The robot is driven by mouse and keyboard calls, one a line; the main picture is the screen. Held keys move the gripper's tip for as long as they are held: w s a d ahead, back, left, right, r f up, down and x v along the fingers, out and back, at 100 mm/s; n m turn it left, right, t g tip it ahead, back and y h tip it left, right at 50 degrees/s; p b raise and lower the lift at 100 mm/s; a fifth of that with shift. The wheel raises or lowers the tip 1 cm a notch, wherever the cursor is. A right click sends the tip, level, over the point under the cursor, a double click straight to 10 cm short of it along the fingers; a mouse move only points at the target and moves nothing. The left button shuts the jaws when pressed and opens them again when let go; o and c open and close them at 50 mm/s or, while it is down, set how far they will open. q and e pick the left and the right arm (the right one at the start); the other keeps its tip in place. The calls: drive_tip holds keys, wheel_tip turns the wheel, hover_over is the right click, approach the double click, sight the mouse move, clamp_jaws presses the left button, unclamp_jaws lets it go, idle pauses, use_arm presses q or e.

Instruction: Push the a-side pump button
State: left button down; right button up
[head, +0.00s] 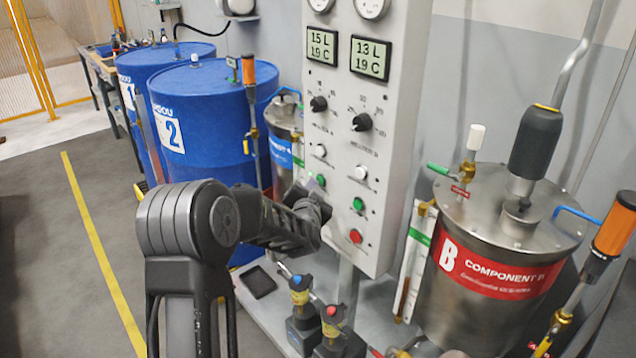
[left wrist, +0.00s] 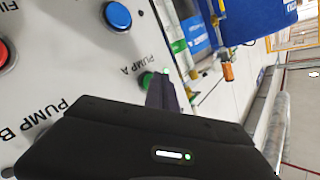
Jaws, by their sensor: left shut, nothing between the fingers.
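The grey control panel (head: 340,110) stands upright in front of me. In the left wrist view the green button (left wrist: 148,79) beside the label "PUMP A" is partly hidden by my fingers. In the head view a green button (head: 321,181) shows just at the tip of my left gripper (head: 315,188). In the left wrist view my left gripper (left wrist: 160,85) is shut and empty, its fingertips right at the green button. I cannot tell whether they touch it. My right gripper is in neither view.
A red button (head: 355,236) and another green button (head: 358,204) sit on the panel to the right. A blue button (left wrist: 117,15) shows in the wrist view.

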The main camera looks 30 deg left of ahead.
use_arm(q)
drive_tip(key=shift+s, duration=0.2)
drive_tip(key=s, duration=0.2)
drive_tip(key=s+a+b, duration=0.1)
drive_tip(key=s+b, duration=0.1)
drive_tip(key=s, duration=0.1)
drive_tip(key=shift+s+a, duration=0.35)
drive_tip(key=shift+a, duration=0.05)
idle(0.6)
